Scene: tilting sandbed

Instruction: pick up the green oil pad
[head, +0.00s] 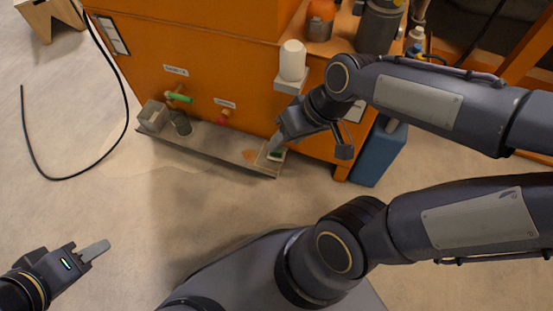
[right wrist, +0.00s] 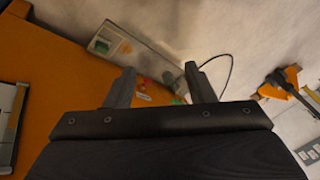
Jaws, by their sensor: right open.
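My right gripper (head: 277,143) is over that tray and partly hides the pad in the head view. Its two fingers stand apart in the right wrist view (right wrist: 161,78), with nothing held between them.
The shelf (head: 222,148) runs along the orange cabinet (head: 238,68). A grey box (head: 153,116) and a dark cup (head: 182,124) stand at its left end. A white cylinder (head: 293,60) sits on a bracket above my right gripper. A blue bin (head: 379,153) stands right. Floor in front is clear.

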